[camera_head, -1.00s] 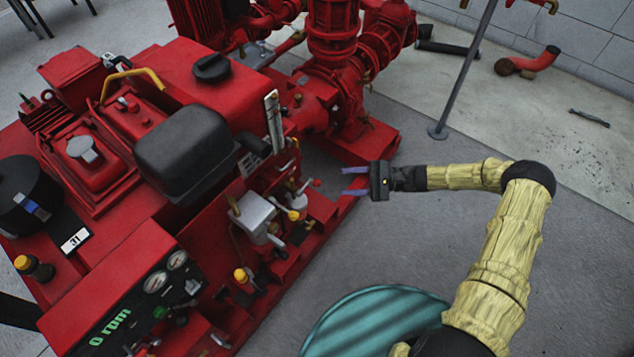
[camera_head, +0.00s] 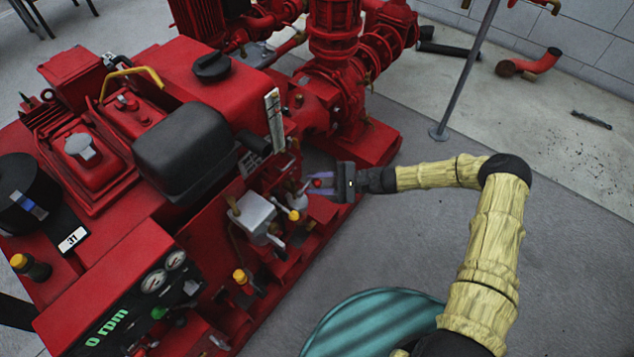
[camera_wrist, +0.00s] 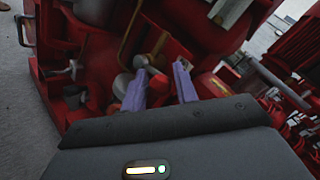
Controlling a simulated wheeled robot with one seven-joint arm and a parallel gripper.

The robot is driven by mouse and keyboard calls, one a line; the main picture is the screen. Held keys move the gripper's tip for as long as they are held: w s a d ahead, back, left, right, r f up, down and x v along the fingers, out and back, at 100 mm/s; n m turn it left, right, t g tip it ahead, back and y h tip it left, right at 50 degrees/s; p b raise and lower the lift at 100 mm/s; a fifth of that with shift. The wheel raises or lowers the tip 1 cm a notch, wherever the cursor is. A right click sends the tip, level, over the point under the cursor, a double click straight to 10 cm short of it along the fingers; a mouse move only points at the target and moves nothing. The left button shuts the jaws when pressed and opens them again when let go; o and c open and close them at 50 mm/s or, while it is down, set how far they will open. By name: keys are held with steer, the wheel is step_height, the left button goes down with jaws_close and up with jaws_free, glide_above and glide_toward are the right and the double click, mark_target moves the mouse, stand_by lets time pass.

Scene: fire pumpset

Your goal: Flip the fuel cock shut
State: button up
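My gripper (camera_head: 314,181) is at the near side of the red pumpset, its fingers pointing left at the small fittings. A lever with a red ball tip (camera_head: 317,183) shows between or right beside the fingers; I cannot tell whether this is the fuel cock or whether they touch it. In the wrist view my gripper (camera_wrist: 158,75) has its two purple fingers apart. A red knob (camera_wrist: 157,86) shows in the gap, with a grey rounded fitting (camera_wrist: 141,61) just beyond. The jaws are not closed on anything I can see.
A grey metal box (camera_head: 254,212) and yellow-topped fittings (camera_head: 240,276) sit close by on the pumpset. A black tank (camera_head: 185,147) is above. A thin grey post (camera_head: 465,75) stands at right. The floor (camera_head: 560,240) right of my arm is clear.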

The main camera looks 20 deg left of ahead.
steer(key=c, duration=0.5)
steer(key=shift+f+m+y+b, duration=0.4)
steer(key=shift+f+m+b, duration=0.1)
steer(key=shift+f+m+y, duration=0.1)
steer(key=shift+m+y, duration=0.3)
steer(key=shift+m, duration=0.2)
steer(key=o, duration=0.9)
steer(key=shift+w+d, duration=0.1)
steer(key=shift+d, duration=0.05)
steer(key=v, duration=1.7)
steer(key=shift+w+f+p, duration=0.15)
steer(key=shift+f+p, duration=0.1)
steer(key=shift+p, duration=0.05)
